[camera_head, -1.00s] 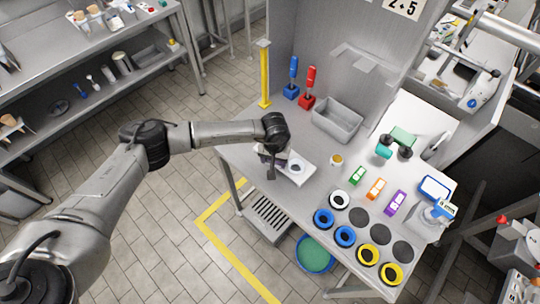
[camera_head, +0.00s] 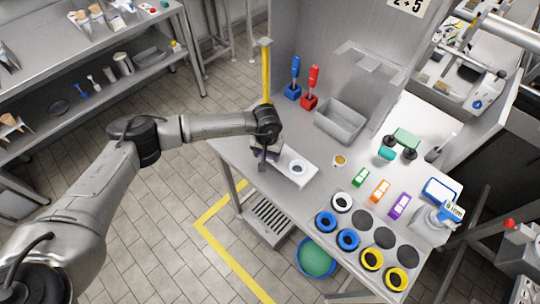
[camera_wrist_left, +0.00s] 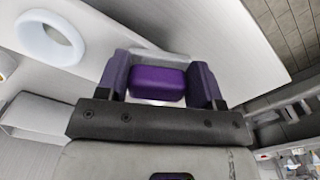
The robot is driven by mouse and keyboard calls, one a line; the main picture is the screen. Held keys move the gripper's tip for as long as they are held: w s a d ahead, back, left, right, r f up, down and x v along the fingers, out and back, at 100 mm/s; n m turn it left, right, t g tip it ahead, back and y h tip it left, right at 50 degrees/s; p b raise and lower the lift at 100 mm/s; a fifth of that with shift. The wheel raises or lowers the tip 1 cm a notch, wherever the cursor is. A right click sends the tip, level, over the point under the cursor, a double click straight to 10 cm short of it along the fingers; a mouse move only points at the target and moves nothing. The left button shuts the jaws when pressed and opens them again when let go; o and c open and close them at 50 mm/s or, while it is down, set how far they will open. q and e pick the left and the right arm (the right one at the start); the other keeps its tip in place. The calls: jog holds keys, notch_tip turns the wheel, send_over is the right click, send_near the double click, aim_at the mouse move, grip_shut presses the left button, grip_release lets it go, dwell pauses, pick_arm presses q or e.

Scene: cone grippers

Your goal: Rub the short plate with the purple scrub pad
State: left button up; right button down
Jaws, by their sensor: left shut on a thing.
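My left gripper (camera_head: 264,155) is over the left end of a white plate (camera_head: 304,177) on the steel table. The plate carries a white ring (camera_head: 297,166) on its right part. In the left wrist view my left gripper (camera_wrist_left: 158,88) is shut on the purple scrub pad (camera_wrist_left: 157,83), which sits between its two fingers. The white plate (camera_wrist_left: 215,35) spreads behind the pad there, with the ring (camera_wrist_left: 50,38) at upper left. The pad is over or against the plate; I cannot tell whether it touches. The gripper hides the plate's left end in the head view. My right gripper is not in view.
A grey bin (camera_head: 340,121) and blue (camera_head: 293,90) and red (camera_head: 309,100) handled tools stand at the back. Green (camera_head: 360,177), orange (camera_head: 380,190) and purple (camera_head: 400,206) labelled blocks lie to the right. Several rings lie near the front edge. A yellow post (camera_head: 266,75) rises behind the gripper.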

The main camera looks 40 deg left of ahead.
pick_arm(q)
jog(key=shift+w+a+b, duration=0.2)
jog(key=shift+a+b, duration=0.6)
jog(key=shift+a, duration=1.15)
jog(key=shift+w+a+r+b, duration=0.15)
jog(key=shift+a+b, duration=0.3)
jog(key=shift+a, duration=0.7)
jog(key=shift+r, duration=0.15)
notch_tip(320, 180, up, 6)
jog(key=p, duration=0.3)
notch_tip(320, 180, up, 3)
jog(key=shift+f+p, duration=0.15)
jog(key=shift+p, duration=0.85)
